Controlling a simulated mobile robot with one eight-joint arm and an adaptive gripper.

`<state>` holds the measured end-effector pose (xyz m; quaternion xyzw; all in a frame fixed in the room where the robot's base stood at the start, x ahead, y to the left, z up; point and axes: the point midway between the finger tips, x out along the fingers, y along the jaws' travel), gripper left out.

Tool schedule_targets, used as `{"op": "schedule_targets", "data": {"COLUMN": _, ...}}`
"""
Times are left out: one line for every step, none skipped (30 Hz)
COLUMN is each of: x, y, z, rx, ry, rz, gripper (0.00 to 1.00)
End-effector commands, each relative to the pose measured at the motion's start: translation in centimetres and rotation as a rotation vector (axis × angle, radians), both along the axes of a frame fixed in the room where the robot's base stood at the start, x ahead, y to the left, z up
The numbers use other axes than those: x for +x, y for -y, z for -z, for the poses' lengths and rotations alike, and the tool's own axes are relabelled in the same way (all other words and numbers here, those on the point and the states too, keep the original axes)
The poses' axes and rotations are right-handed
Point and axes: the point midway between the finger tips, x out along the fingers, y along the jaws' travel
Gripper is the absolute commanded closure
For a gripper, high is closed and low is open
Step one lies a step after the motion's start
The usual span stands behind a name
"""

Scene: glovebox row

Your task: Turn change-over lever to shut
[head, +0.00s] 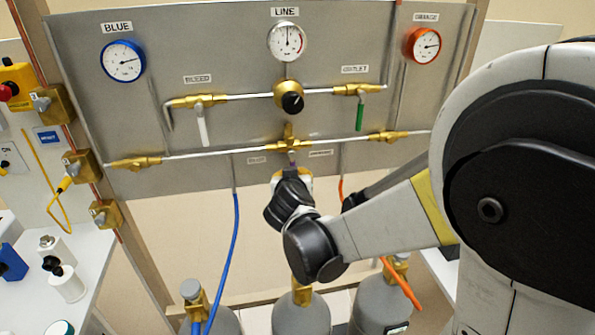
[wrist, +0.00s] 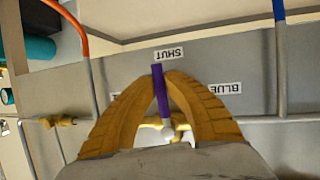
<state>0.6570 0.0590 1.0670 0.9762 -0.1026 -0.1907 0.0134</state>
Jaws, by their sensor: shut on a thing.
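The change-over lever (wrist: 160,88) is a slim purple bar on a pale pivot at a brass fitting. In the wrist view it runs from the pivot up to the label SHUT (wrist: 169,54), and its tip points at that label. My gripper (wrist: 163,79) has its two tan fingers closed on the lever near its outer end. In the head view the gripper is low at the panel's middle, just below the brass valve (head: 289,143). Only a small purple piece of the lever shows there, and the gripper hides the rest.
The grey panel (head: 240,65) carries brass fittings, a black knob (head: 292,102), a white handle (head: 203,125), a green handle (head: 360,112) and gauges. A blue hose (head: 235,235) and an orange hose hang below. Grey cylinders (head: 302,318) stand under the panel. A shelf is at left.

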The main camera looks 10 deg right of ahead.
Motion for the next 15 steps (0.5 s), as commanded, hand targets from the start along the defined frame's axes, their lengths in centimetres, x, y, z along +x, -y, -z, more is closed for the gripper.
{"op": "schedule_targets", "data": {"x": 0.0, "y": -0.07, "z": -0.03, "rx": 0.017, "ry": -0.001, "rz": 0.0, "gripper": 1.0}}
{"op": "schedule_targets", "data": {"x": 0.0, "y": -0.14, "z": -0.02, "rx": 0.024, "ry": 0.0, "rz": 0.0, "gripper": 1.0}}
{"op": "schedule_targets", "data": {"x": 0.0, "y": -0.2, "z": -0.02, "rx": 0.035, "ry": 0.0, "rz": 0.0, "gripper": 1.0}}
{"op": "schedule_targets", "data": {"x": 0.01, "y": -0.25, "z": -0.01, "rx": 0.042, "ry": 0.0, "rz": 0.001, "gripper": 1.0}}
{"op": "schedule_targets", "data": {"x": 0.0, "y": -0.3, "z": 0.0, "rx": 0.049, "ry": -0.001, "rz": 0.0, "gripper": 1.0}}
{"op": "schedule_targets", "data": {"x": 0.01, "y": -0.35, "z": 0.01, "rx": 0.055, "ry": 0.0, "rz": 0.001, "gripper": 1.0}}
{"op": "schedule_targets", "data": {"x": 0.01, "y": -0.36, "z": 0.01, "rx": 0.059, "ry": -0.001, "rz": 0.0, "gripper": 1.0}}
{"op": "schedule_targets", "data": {"x": 0.01, "y": -0.39, "z": 0.01, "rx": 0.062, "ry": 0.0, "rz": 0.0, "gripper": 1.0}}
{"op": "schedule_targets", "data": {"x": 0.01, "y": -0.41, "z": 0.02, "rx": 0.065, "ry": 0.0, "rz": 0.0, "gripper": 1.0}}
{"op": "schedule_targets", "data": {"x": 0.01, "y": -0.42, "z": 0.02, "rx": 0.066, "ry": 0.0, "rz": 0.0, "gripper": 1.0}}
{"op": "schedule_targets", "data": {"x": 0.01, "y": -0.43, "z": 0.02, "rx": 0.067, "ry": 0.0, "rz": 0.0, "gripper": 1.0}}
{"op": "schedule_targets", "data": {"x": 0.02, "y": -0.42, "z": 0.02, "rx": 0.068, "ry": 0.0, "rz": 0.0, "gripper": 1.0}}
{"op": "schedule_targets", "data": {"x": 0.02, "y": -0.43, "z": 0.02, "rx": 0.068, "ry": 0.0, "rz": 0.0, "gripper": 1.0}}
{"op": "schedule_targets", "data": {"x": 0.02, "y": -0.43, "z": 0.03, "rx": 0.068, "ry": 0.0, "rz": 0.0, "gripper": 1.0}}
{"op": "schedule_targets", "data": {"x": 0.02, "y": -0.43, "z": 0.03, "rx": 0.068, "ry": 0.0, "rz": 0.0, "gripper": 1.0}}
